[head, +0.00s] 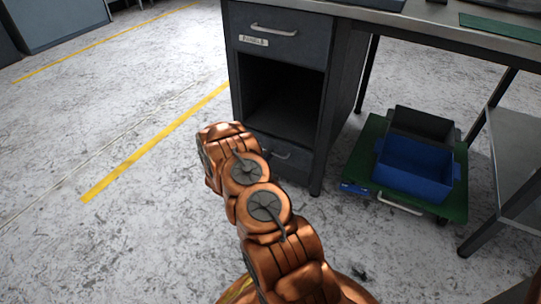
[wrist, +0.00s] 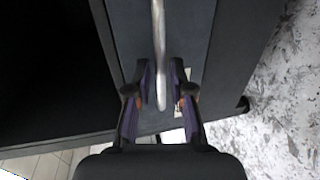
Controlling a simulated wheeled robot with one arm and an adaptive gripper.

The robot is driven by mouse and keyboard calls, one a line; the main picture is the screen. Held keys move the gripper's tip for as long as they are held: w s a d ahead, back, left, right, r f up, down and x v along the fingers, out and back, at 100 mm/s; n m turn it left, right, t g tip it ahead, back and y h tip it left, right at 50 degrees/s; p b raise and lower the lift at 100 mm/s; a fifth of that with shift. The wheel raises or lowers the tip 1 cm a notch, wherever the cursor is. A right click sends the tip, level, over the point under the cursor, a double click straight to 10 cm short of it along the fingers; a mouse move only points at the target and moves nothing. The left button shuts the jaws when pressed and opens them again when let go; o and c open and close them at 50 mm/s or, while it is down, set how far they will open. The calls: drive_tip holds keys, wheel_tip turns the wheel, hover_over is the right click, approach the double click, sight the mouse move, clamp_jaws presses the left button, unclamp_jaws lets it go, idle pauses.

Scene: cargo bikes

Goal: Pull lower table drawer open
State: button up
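The lower table drawer (head: 290,160) sits under an open compartment in the dark grey cabinet, mostly hidden behind my arm in the head view. Part of its bar handle (head: 270,154) shows beside the arm. In the wrist view a grey drawer front (wrist: 205,25) has a metal bar handle (wrist: 158,50) and a small pale label partly behind a finger. The drawer looks closed. My gripper (wrist: 160,68) is open, one finger on each side of the handle, with gaps on both sides. In the head view my gripper is hidden by the arm.
The upper drawer (head: 275,28) is closed above the empty compartment (head: 280,90). A green trolley (head: 358,160) with a blue bin (head: 415,168) and a dark bin stands right of the cabinet under the table. The floor to the left is clear, with yellow lines.

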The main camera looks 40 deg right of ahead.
drive_tip(key=shift+x, duration=1.15)
drive_tip(key=shift+c, duration=0.3)
clamp_jaws()
